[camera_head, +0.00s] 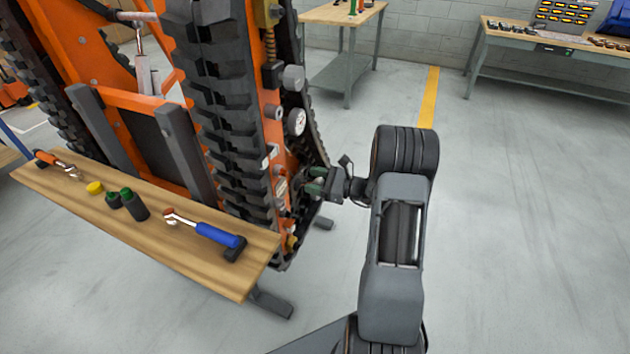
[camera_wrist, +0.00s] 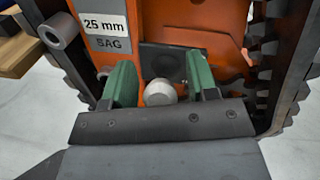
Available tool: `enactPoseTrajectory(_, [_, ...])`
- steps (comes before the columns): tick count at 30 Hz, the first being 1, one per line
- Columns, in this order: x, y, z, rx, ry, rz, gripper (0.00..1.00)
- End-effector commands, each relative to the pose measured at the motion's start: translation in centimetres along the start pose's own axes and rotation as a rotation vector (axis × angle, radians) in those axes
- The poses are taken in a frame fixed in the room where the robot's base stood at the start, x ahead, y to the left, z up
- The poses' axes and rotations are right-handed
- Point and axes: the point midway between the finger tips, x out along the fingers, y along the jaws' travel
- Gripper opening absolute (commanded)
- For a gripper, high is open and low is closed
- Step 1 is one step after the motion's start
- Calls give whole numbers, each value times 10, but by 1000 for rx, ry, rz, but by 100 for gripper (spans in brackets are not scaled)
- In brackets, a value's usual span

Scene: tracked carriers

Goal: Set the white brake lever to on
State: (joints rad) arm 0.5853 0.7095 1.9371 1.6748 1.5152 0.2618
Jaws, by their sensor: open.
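In the wrist view, a pale, rounded knob (camera_wrist: 159,92) sits between the two green-padded fingers of my gripper (camera_wrist: 160,80). It looks like the end of the white brake lever, seen nearly end-on. A dark square plate (camera_wrist: 165,62) on the orange carrier lies behind it. The fingers are apart, one on each side of the knob, with no clear contact. In the head view my gripper (camera_head: 314,187) is at the lower side of the orange carrier frame (camera_head: 274,150). The lever is not clearly visible there, and its on or off marking cannot be read.
Black rubber track (camera_head: 215,90) runs beside the frame. A wooden bench (camera_head: 150,235) with tools and small bottles stands at left. A "25 mm SAG" label (camera_wrist: 105,33) is near the fingers. Floor at right is clear.

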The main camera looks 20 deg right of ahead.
Motion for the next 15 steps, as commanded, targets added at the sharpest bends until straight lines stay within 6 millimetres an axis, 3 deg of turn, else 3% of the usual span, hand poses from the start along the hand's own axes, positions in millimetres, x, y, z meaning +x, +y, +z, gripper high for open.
enactPoseTrajectory(5, [0,0,0,0,0,0,53])
enactPoseTrajectory(15, [0,0,0,0,0,0,22])
